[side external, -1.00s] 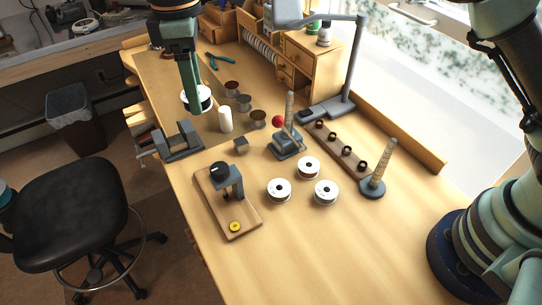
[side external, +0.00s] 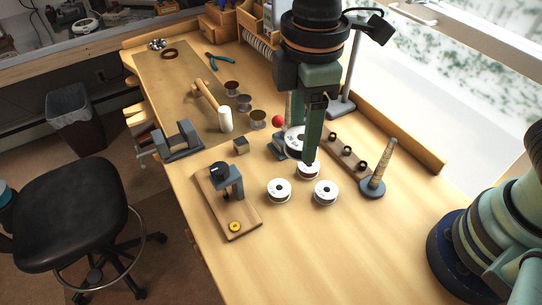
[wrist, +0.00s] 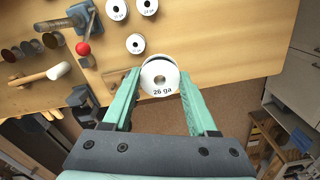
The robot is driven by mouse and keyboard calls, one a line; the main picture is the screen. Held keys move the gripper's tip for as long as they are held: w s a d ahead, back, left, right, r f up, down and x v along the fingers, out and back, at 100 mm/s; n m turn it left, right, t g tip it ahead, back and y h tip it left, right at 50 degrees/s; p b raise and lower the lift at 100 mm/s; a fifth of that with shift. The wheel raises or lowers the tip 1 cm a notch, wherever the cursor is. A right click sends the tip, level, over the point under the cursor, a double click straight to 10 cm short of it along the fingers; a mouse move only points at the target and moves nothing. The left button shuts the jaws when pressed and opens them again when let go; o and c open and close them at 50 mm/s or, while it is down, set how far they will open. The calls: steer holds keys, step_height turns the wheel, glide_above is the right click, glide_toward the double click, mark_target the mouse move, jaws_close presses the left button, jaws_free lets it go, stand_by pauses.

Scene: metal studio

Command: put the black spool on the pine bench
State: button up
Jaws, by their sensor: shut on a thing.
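A black-rimmed spool (side external: 293,142) with a white face is between the fingers of my gripper (side external: 307,150). In the wrist view the spool (wrist: 160,76) faces the camera, its label reads "26 ga", and the gripper's (wrist: 160,95) two green fingers press on its sides. It appears held above the pine bench (side external: 285,240), clear of the surface. The bench also shows in the wrist view (wrist: 225,30).
Two more white-faced spools (side external: 279,191) (side external: 326,192) stand on the bench close by. The front bench is clear.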

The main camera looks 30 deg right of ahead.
mark_target(298, 221)
steer(key=shift+s+d+f, duration=0.35)
steer(key=shift+s, duration=0.15)
step_height(298, 221, down, 20)
steer(key=shift+r, duration=0.15)
steer(key=o, duration=1.4)
step_height(298, 221, up, 12)
steer(key=w+d+r+m+t, duration=0.1)
steer(key=d+r+m, duration=0.3)
steer(key=d, duration=0.4)
steer(key=w+d+r+m+t, duration=0.1)
steer(key=d+r+m+t, duration=0.1)
steer(key=d+r+m, duration=0.2)
steer(key=w+d+r+m+t, duration=0.1)
steer(key=d+r+m, duration=0.3)
steer(key=d, duration=0.7)
steer(key=shift+w+d+r+m+t, duration=0.15)
steer(key=shift+m+t, duration=0.25)
steer(key=shift+m, duration=0.2)
steer(key=shift+w+d+f+m+t, duration=0.15)
steer(key=shift+m+t, duration=0.25)
steer(key=shift+m, duration=0.2)
